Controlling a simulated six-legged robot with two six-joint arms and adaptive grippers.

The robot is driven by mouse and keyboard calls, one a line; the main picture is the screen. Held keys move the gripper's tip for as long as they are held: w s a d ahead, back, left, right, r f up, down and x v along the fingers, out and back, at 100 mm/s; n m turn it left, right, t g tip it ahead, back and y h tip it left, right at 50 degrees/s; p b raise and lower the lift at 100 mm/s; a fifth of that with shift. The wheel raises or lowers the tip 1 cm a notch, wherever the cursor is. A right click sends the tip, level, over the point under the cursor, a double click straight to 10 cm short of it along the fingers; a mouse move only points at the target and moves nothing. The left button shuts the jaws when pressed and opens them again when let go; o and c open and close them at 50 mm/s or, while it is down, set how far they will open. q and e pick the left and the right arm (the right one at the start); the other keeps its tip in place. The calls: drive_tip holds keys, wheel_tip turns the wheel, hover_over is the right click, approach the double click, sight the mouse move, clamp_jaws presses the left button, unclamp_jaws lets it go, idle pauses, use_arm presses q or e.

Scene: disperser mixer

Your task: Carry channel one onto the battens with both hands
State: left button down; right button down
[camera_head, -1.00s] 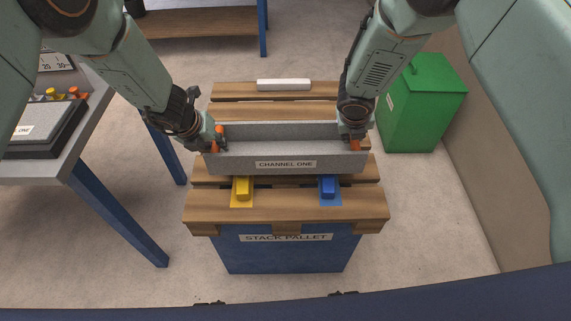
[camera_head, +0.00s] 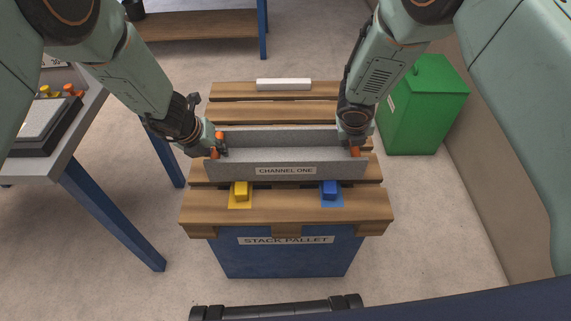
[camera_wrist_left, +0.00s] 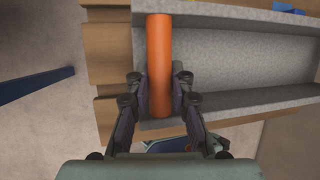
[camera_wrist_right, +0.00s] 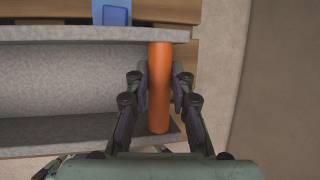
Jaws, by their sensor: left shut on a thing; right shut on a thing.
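Channel one (camera_head: 285,157) is a grey speckled trough with a "CHANNEL ONE" label, held level over the wooden slats of the stack pallet (camera_head: 286,206). It has an orange bar at each end. My left gripper (camera_head: 217,146) is shut on the left orange bar (camera_wrist_left: 160,65). My right gripper (camera_head: 354,148) is shut on the right orange bar (camera_wrist_right: 160,88). A white batten (camera_head: 283,84) lies across the far slat. Whether the channel touches the slats, and what lies under it, I cannot tell.
A yellow block (camera_head: 241,191) and a blue block (camera_head: 329,190) sit on matching patches on the front slat. A green bin (camera_head: 426,105) stands at right. A grey table (camera_head: 62,157) with a dark-edged slab stands at left. A wooden bench is at the back.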

use_arm(q)
drive_tip(key=c, duration=1.5)
unclamp_jaws()
drive_tip(key=shift+a, duration=0.15)
drive_tip(key=shift+c, duration=0.2)
use_arm(e)
drive_tip(key=c, duration=1.5)
unclamp_jaws()
drive_tip(key=shift+s+d, duration=0.1)
drive_tip(key=shift+d, duration=0.05)
drive_tip(key=shift+c, duration=0.2)
use_arm(q)
drive_tip(key=shift+o, duration=1.4)
drive_tip(key=shift+s+r, duration=0.1)
drive_tip(key=shift+s, duration=0.05)
use_arm(e)
drive_tip(key=o, duration=0.3)
drive_tip(key=shift+s+r, duration=0.1)
drive_tip(key=shift+r, duration=0.05)
use_arm(q)
drive_tip(key=shift+o, duration=0.5)
use_arm(e)
drive_tip(key=shift+o, duration=0.4)
use_arm(q)
drive_tip(key=v, duration=1.1)
drive_tip(key=shift+r, duration=0.4)
use_arm(e)
drive_tip(key=v, duration=1.2)
